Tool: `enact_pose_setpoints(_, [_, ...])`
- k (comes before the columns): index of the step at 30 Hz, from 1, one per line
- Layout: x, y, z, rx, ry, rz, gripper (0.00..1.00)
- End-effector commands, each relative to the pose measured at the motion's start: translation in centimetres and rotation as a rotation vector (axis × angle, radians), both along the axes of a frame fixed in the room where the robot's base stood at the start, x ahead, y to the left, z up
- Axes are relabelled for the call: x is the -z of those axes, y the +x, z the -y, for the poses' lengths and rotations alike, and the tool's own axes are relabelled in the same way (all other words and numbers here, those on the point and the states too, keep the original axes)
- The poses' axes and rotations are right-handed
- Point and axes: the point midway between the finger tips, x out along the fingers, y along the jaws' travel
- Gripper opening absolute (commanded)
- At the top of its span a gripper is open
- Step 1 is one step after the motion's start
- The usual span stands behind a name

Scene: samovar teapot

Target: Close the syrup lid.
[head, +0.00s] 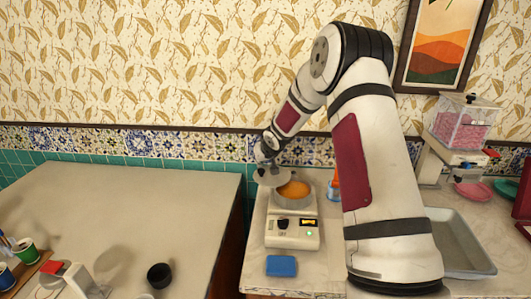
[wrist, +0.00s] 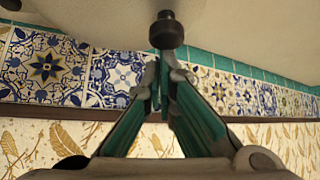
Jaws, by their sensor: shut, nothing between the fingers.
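The syrup pot (head: 293,203) is a pale round pan on a cooker, with orange syrup (head: 294,189) visible inside. The grey lid (head: 273,178) is at the pot's upper left, leaving much of the opening uncovered. My gripper (head: 266,153) is just above the lid in the head view, small and partly hidden by my arm. In the wrist view, my gripper (wrist: 160,72) is shut and empty. Its tips are close to a black knob (wrist: 166,31), apparently the lid's. I cannot tell whether they touch it.
The cooker (head: 292,236) has a dial and a lit green light. A blue sponge (head: 281,266) lies in front. An orange bottle (head: 334,186) is right of the pot. The left counter (head: 130,205) is mostly clear at the back.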

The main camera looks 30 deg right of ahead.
Motion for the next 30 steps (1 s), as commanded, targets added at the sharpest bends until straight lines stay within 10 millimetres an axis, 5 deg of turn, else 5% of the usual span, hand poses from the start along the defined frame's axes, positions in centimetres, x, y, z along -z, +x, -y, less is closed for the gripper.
enact_pose_setpoints(30, [0.1,-10.3,-0.2,-0.88,0.003,0.003,0.0])
